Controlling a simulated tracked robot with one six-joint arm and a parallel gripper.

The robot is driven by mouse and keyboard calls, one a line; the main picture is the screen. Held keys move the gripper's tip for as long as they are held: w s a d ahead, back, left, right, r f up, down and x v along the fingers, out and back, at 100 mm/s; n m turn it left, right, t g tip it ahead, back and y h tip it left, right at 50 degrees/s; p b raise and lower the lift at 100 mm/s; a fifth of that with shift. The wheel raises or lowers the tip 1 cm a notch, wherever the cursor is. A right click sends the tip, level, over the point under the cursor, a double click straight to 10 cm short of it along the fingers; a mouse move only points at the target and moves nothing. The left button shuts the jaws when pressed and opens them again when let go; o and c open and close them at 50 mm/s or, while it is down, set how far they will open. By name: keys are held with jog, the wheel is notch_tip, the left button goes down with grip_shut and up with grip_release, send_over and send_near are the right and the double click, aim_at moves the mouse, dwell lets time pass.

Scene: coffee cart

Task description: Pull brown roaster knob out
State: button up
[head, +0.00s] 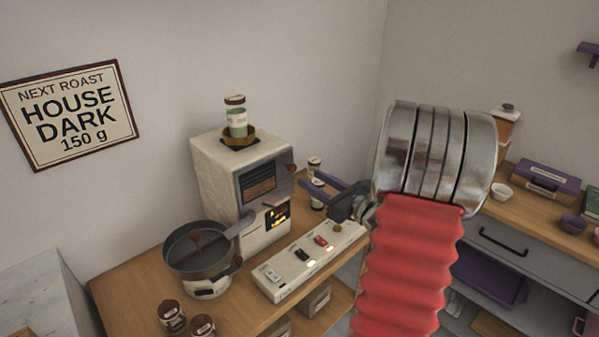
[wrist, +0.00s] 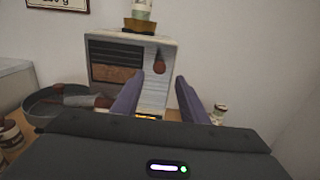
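The roaster (head: 225,185) is a cream box with a dark slatted window on the wooden cart. Its brown knob (head: 291,168) sits at the upper right of the front. In the wrist view the brown knob (wrist: 159,63) hangs on the pale front panel, right of the window. My gripper (head: 311,179) has purple fingers and is open and empty, in front of the roaster. In the wrist view the gripper (wrist: 160,77) frames the knob between its fingertips, with the knob slightly above them. The knob appears apart from both fingers.
A green-labelled jar (head: 237,122) stands in the hopper on top. A dark round pan (head: 198,252) is at the roaster's left front. A switch panel (head: 310,262) lies below my gripper. Brown-lidded jars (head: 172,317) stand at the front left. Small jars (head: 315,166) stand right of the roaster.

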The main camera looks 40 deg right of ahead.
aim_at(294, 169)
jog(key=w, duration=0.6)
jog(key=shift+w+a, duration=0.15)
jog(key=shift+w, duration=0.2)
grip_shut()
dwell(0.4)
